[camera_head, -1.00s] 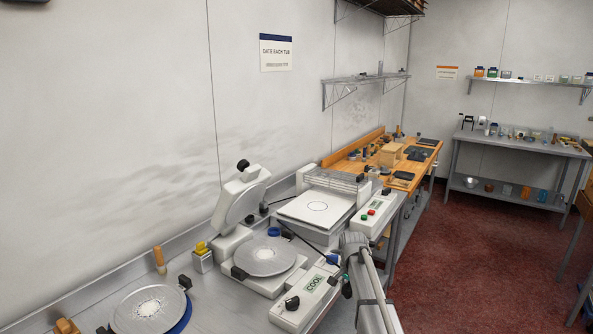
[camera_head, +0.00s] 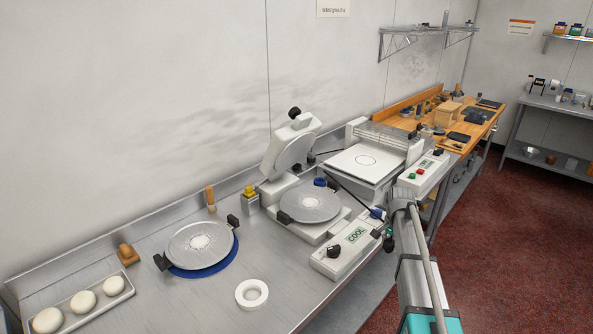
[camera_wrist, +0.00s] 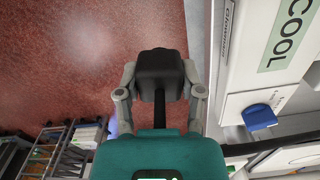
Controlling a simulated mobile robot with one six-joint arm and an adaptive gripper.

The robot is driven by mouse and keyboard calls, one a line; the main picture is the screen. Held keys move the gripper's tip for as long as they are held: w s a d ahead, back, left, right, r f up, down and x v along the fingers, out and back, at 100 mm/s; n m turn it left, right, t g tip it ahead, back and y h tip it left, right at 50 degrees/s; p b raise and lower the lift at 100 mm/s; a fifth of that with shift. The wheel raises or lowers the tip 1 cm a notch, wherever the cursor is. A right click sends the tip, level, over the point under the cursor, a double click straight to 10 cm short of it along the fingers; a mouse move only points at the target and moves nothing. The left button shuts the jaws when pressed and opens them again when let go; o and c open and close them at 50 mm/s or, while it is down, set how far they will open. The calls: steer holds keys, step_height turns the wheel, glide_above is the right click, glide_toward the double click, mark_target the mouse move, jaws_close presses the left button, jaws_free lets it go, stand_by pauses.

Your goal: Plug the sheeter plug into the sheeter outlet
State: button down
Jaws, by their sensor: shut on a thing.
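My gripper (camera_wrist: 160,78) is shut on a black blocky plug (camera_wrist: 160,68), which sits between its two grey fingers over the red floor in the wrist view. In the head view my gripper is small, partly hidden by my arm, beside the right end of the white press marked COOL (camera_head: 348,250). A blue plug-like piece (camera_wrist: 260,117) lies near the press's edge in the wrist view; it also shows in the head view (camera_head: 377,213). The machine behind, with red and green buttons, may be the sheeter (camera_head: 366,163). I cannot pick out the sheeter outlet.
The steel counter (camera_head: 195,296) carries a round plate (camera_head: 185,240) on a blue base, a white ring (camera_head: 252,294) and a tray (camera_head: 119,294) with dough balls. A wooden bench (camera_head: 467,147) stands behind. The red floor (camera_head: 510,260) is open on the right.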

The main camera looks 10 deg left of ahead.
steer(key=shift+r, duration=0.1)
step_height(320, 180, up, 9)
steer(key=p, duration=0.8)
steer(key=shift+f+p, duration=0.2)
steer(key=shift+p, duration=0.2)
steer(key=shift+d, duration=0.1)
